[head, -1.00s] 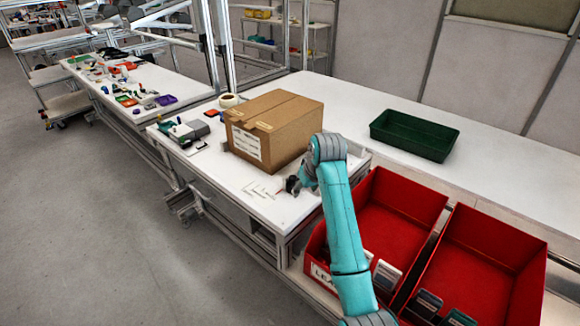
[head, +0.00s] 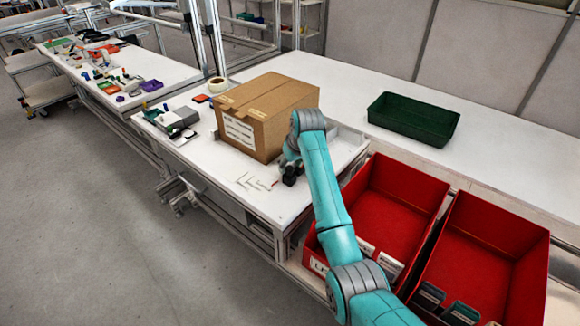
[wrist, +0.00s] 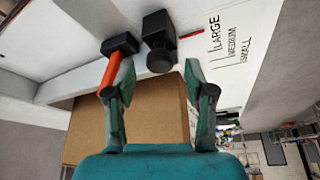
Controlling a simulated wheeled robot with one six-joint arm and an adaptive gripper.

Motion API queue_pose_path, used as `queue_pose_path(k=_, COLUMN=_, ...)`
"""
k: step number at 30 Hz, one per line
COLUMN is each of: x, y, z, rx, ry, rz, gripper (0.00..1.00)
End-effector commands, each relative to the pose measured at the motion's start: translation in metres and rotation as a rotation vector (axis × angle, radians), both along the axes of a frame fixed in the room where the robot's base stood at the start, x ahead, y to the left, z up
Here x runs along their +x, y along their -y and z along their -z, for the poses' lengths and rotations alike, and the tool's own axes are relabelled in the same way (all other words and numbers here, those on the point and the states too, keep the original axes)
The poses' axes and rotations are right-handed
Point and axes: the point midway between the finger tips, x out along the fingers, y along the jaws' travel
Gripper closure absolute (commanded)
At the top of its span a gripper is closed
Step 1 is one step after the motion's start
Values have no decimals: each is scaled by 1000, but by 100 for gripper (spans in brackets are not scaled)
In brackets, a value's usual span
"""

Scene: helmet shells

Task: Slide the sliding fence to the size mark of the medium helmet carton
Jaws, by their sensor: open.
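The size marks (wrist: 230,42) LARGE, MEDIUM and SMALL are printed with black lines on the white bench, right of my gripper (wrist: 152,66) in the wrist view. A black block with a round knob (wrist: 158,42) sits just beyond and between my open fingertips, not gripped. A short red line (wrist: 191,33) lies between this block and the LARGE line. A pale bar (wrist: 75,78), seemingly the sliding fence, runs behind the fingers. The brown carton (head: 268,115) stands closed on the bench. In the head view my gripper (head: 290,172) is low at its front right, fingers mostly hidden.
A black-headed piece with an orange handle (wrist: 112,70) is close to my left finger. Two red bins (head: 390,205) (head: 485,260) stand at the right. A green tray (head: 412,118) is on the back bench. Small items (head: 172,122) lie left of the carton.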

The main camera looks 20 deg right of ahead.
Motion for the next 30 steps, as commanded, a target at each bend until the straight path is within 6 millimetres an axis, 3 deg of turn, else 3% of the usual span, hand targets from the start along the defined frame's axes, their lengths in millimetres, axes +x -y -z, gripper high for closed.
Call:
queue_pose_path(k=6, x=5, y=-1, z=12, rx=0, ry=-1, rz=0, gripper=46)
queue_pose_path(k=14, x=5, y=-1, z=13, rx=0, ry=0, rz=0, gripper=46)
queue_pose_path(k=21, x=5, y=-1, z=13, rx=0, ry=0, rz=0, gripper=100)
queue_pose_path(k=30, x=8, y=-4, z=13, rx=0, ry=-1, rz=-1, gripper=100)
